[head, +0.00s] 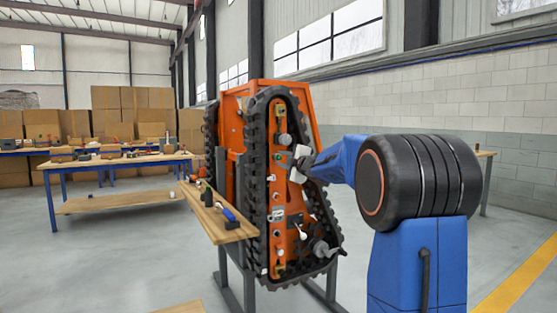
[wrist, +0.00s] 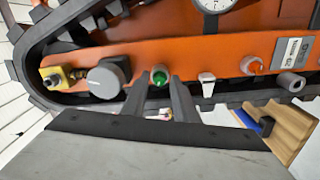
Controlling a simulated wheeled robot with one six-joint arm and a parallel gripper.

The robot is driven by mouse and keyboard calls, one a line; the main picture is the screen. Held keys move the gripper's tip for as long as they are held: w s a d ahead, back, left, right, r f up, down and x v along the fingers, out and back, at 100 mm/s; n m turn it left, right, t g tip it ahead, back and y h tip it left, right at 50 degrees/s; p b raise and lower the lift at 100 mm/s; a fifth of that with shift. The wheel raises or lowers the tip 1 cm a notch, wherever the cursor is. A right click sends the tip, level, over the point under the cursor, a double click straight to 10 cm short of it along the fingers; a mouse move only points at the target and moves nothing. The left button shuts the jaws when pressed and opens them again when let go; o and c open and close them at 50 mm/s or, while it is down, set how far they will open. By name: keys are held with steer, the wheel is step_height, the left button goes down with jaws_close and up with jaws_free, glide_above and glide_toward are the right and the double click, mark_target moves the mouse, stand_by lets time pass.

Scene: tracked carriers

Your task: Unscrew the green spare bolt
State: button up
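In the wrist view the green bolt (wrist: 159,77) shows its round green end on the orange plate of the track carrier. My gripper (wrist: 160,82) has one dark finger on each side of it, the tips very near the bolt. Whether the fingers touch it or leave a small gap, I cannot tell.
In the wrist view a grey knob (wrist: 105,78) and a yellow block (wrist: 55,78) lie left of the bolt; a white peg (wrist: 207,84) and a grey roller (wrist: 291,82) lie right. A black track rings the plate. A wooden shelf (head: 222,228) stands beside the carrier.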

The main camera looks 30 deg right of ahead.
steer(key=m, duration=0.4)
steer(key=shift+m, duration=0.4)
steer(key=m, duration=0.4)
jaws_close()
steer(key=n, duration=0.6)
steer(key=shift+n, duration=1.7)
